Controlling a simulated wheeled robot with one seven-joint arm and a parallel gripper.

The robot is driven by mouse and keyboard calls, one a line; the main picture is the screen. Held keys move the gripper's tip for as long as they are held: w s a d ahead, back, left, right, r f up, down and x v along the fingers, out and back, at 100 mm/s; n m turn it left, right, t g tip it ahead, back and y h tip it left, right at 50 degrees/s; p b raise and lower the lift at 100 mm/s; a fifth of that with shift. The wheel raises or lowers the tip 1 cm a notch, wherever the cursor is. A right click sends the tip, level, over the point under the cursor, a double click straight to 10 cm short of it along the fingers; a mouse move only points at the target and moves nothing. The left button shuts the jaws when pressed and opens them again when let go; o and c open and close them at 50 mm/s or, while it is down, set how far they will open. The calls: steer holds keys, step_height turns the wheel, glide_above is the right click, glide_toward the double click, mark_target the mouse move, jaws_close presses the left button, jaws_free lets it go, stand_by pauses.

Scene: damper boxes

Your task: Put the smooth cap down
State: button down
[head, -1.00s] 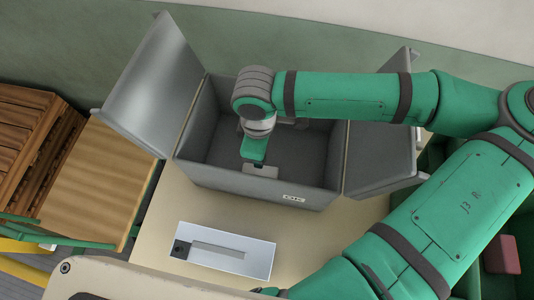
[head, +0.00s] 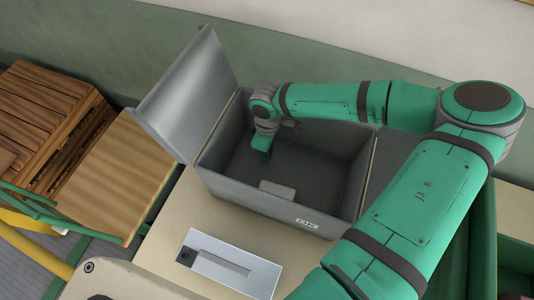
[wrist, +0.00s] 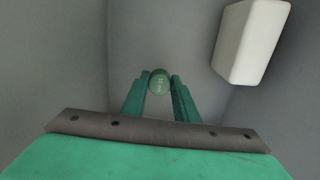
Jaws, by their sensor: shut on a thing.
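The smooth cap (wrist: 160,82) is a small round green thing with faint marking on its face. It sits between the two green fingertips of my gripper (wrist: 160,88), which is shut on it. In the head view my gripper (head: 263,153) points down inside the open grey box (head: 290,213), toward its back left part. The cap is hidden there by the gripper and the dim inside. I cannot tell how far the cap is from the box floor.
A pale block (head: 277,189) lies in the box by the front wall; it is at upper right in the wrist view (wrist: 250,40). A raised lid flap (head: 190,95) stands at the box's left. A white tray (head: 229,264) is in front. Wooden crates (head: 50,125) stand at left.

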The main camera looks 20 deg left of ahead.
steer(key=shift+w+a+f, duration=0.2)
steer(key=shift+w+f, duration=0.05)
steer(key=shift+f, duration=0.15)
steer(key=shift+w+a+f, duration=0.1)
steer(key=shift+w+f, duration=0.05)
steer(key=shift+f, duration=1.55)
steer(key=shift+f, duration=0.15)
steer(key=c, duration=1.4)
jaws_free()
step_height(320, 180, up, 12)
steer(key=shift+r, duration=0.2)
steer(key=shift+f, duration=0.1)
